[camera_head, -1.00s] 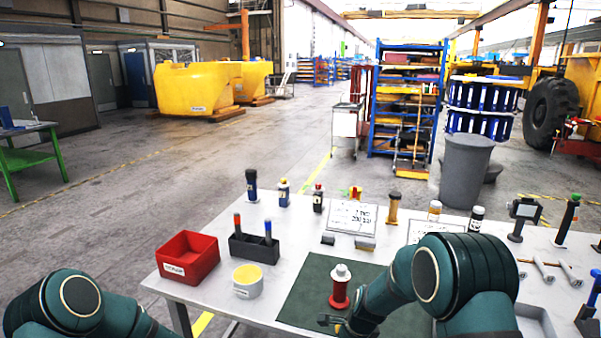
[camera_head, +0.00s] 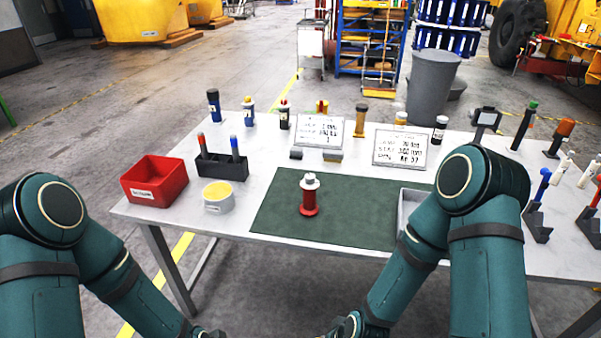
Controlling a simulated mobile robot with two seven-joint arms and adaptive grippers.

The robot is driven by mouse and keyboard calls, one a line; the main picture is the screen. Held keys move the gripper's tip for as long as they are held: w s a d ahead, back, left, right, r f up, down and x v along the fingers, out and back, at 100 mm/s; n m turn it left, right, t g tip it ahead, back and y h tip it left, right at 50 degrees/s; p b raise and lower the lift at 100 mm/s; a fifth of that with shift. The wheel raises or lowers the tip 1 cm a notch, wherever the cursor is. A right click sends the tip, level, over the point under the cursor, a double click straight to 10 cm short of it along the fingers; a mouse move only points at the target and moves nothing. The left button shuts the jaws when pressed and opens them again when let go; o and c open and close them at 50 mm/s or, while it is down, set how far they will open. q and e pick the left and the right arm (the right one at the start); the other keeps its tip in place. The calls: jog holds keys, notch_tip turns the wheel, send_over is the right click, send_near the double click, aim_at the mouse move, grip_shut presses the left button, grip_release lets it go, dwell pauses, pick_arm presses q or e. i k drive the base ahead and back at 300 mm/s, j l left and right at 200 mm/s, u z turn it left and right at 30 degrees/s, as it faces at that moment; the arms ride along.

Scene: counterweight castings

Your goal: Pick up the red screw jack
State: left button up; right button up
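The red screw jack (camera_head: 309,200) stands upright on the dark green mat (camera_head: 352,214) in the middle of the table. It has a red flanged body and a pale grey-white top. Both my arms reach down to the bottom edge of the view, in front of the table. The ends of both arms are cut off there, so neither gripper's fingers can be made out. Nothing of mine touches the screw jack.
A red bin (camera_head: 155,181), a yellow-topped tub (camera_head: 217,197) and a black holder (camera_head: 222,167) stand left of the mat. A grey tray (camera_head: 409,204) lies at its right edge, partly behind my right arm. Sign boards (camera_head: 318,131) and several bottles line the back.

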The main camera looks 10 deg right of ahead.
aim_at(309, 208)
jog(key=i+j, duration=0.25)
jog(key=i+j+z, duration=0.2)
jog(key=z, duration=0.15)
jog(key=i+j+z, duration=0.15)
jog(key=j+z, duration=0.2)
